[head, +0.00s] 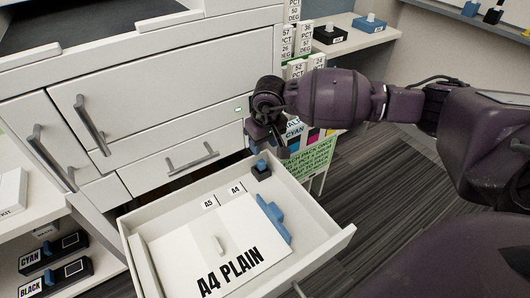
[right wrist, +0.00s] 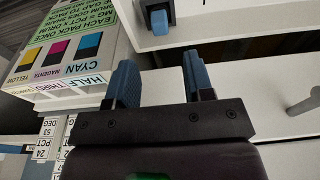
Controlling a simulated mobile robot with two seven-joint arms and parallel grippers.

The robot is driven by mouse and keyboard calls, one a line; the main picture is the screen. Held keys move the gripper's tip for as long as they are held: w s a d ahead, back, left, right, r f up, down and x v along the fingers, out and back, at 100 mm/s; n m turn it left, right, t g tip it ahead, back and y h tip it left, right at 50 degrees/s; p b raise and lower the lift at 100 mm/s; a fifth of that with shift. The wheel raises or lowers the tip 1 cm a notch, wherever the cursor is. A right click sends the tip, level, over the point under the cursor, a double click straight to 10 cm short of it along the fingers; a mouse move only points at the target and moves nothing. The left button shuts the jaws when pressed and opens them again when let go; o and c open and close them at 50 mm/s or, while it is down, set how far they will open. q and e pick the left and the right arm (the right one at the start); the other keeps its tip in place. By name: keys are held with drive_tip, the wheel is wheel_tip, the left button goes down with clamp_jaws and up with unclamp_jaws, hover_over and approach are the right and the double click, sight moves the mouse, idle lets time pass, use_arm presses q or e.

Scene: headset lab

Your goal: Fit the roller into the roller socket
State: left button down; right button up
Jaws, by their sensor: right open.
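A small black block with a blue grip (head: 261,168), which looks like the roller, sits in the back corner of the open paper drawer (head: 335,240). I cannot tell whether it is in a socket; no separate roller socket is clear to me. My right gripper (head: 268,140) is above the drawer's back edge, just above the block and apart from it. In the right wrist view its two blue fingers (right wrist: 158,75) are open with nothing between them, and the blue-gripped block (right wrist: 159,20) shows beyond them. My left gripper is not in view.
The drawer also holds an A4 PLAIN pack (head: 215,250) and a blue slider (head: 274,216). A green-labelled box (head: 305,155) stands right behind the drawer. CYAN and BLACK cartridges (head: 72,268) lie on the left shelf.

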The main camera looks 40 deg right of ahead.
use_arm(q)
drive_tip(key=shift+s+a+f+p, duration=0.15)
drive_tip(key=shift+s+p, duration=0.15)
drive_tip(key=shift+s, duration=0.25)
use_arm(e)
drive_tip(key=r, duration=0.4)
drive_tip(key=shift+s+r, duration=0.1)
drive_tip(key=shift+s, duration=0.25)
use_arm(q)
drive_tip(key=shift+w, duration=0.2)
